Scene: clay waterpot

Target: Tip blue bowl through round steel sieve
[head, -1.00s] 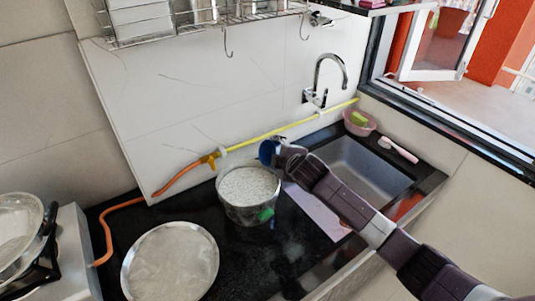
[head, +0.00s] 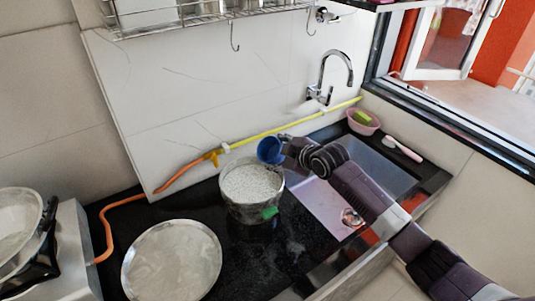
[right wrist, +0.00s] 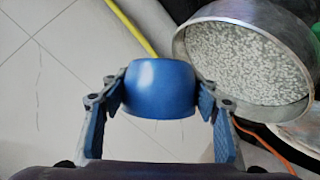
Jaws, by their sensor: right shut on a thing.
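The blue bowl (head: 268,151) is in my right gripper (head: 283,147), just behind and right of the round steel sieve (head: 253,212). In the right wrist view the bowl (right wrist: 160,92) sits between both fingers of my right gripper (right wrist: 160,84), which touch its sides. Its outer wall faces that camera, so its contents are hidden. The sieve (right wrist: 178,48) stands beside the bowl there, with a steel wall and a speckled white-grey surface inside. The bowl is apart from the sieve rim. My left gripper is not in view.
A round steel plate (head: 172,262) lies on the black counter left of the sieve. A green item (head: 270,212) is at the sieve's front. A yellow-orange hose (head: 190,170) runs along the wall. The tap (head: 322,85) and sink (head: 372,172) are right.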

